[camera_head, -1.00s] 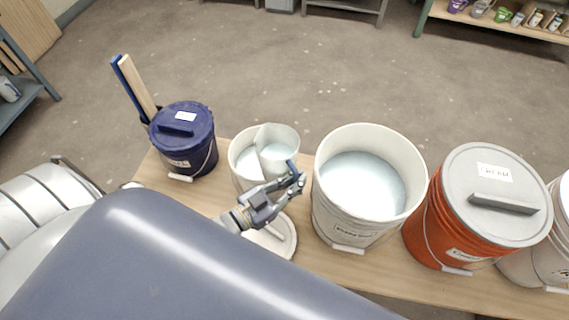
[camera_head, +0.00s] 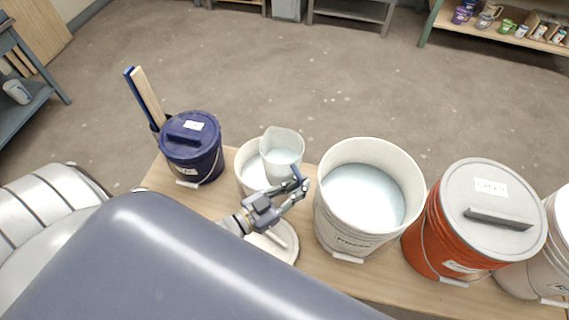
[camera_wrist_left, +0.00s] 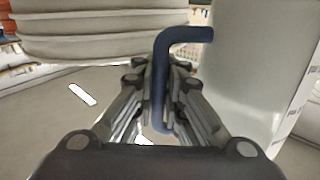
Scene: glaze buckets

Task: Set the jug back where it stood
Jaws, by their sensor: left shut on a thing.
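The jug (camera_head: 282,149) is pale and translucent, with bluish-white liquid showing inside. In the head view it overlaps the small white bucket (camera_head: 247,174), which also holds pale glaze; how high it is above that bucket is hard to tell. My left gripper (camera_head: 299,186) is shut on the jug's blue handle, at the jug's near right side. In the left wrist view the blue handle (camera_wrist_left: 161,85) lies between the fingers (camera_wrist_left: 158,100), and the jug's pale wall (camera_wrist_left: 245,75) fills the right side. My right gripper is not in view.
A round white lid (camera_head: 285,251) lies on the wooden table (camera_head: 210,203) below my gripper. A large open white bucket (camera_head: 340,225) stands right of it, then an orange bucket (camera_head: 418,245) with a grey lid. A dark blue lidded bucket (camera_head: 196,160) stands left.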

